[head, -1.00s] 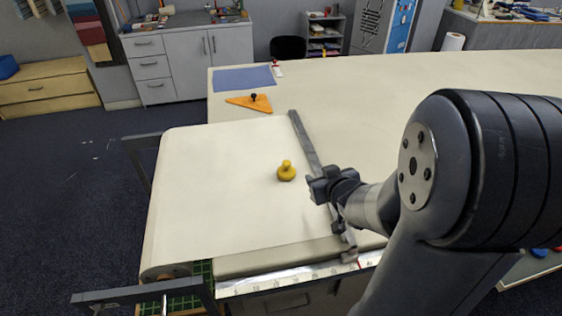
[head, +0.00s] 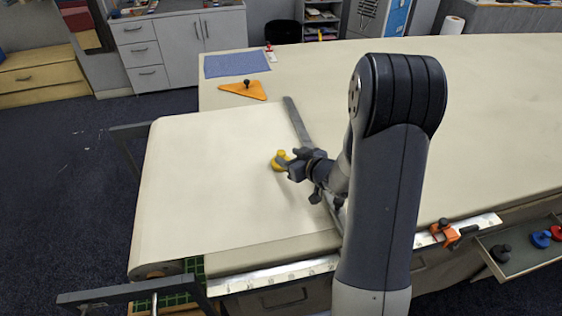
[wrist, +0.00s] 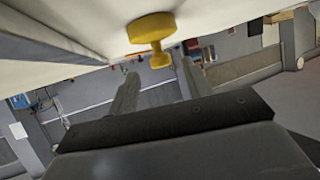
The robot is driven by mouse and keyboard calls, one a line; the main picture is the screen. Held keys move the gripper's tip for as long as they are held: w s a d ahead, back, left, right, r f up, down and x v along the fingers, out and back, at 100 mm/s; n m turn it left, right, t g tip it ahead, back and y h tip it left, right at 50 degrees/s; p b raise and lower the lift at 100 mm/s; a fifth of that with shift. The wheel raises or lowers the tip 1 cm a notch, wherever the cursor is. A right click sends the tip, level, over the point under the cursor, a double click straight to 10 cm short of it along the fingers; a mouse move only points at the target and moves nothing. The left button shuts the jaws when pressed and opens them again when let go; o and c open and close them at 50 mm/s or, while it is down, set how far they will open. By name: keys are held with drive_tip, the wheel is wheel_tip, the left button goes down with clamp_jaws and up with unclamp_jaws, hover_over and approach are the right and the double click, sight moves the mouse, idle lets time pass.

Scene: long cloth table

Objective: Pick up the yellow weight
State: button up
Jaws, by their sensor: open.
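The yellow weight (head: 279,162) stands on the cream cloth of the table, left of the long grey bar. It has a wide round base and a narrower knob. My gripper (head: 289,164) is right beside it in the head view and hides part of it. In the wrist view the weight (wrist: 152,32) appears upside down, with its knob near the gap between the two open fingers (wrist: 157,82). The fingers are apart and nothing is held between them. I cannot tell whether they touch the weight.
A grey bar (head: 297,122) lies across the cloth just behind my gripper. An orange triangle (head: 243,91) with a dark knob and a blue cloth (head: 236,64) lie farther back. An orange clamp (head: 446,233) sits on the front edge at right. The cloth left of the weight is clear.

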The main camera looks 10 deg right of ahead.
sight(283, 154)
drive_tip(key=shift+p+x, duration=0.5)
drive_tip(key=shift+x, duration=2)
drive_tip(key=shift+f, duration=0.1)
drive_tip(key=shift+c, duration=0.5)
clamp_jaws()
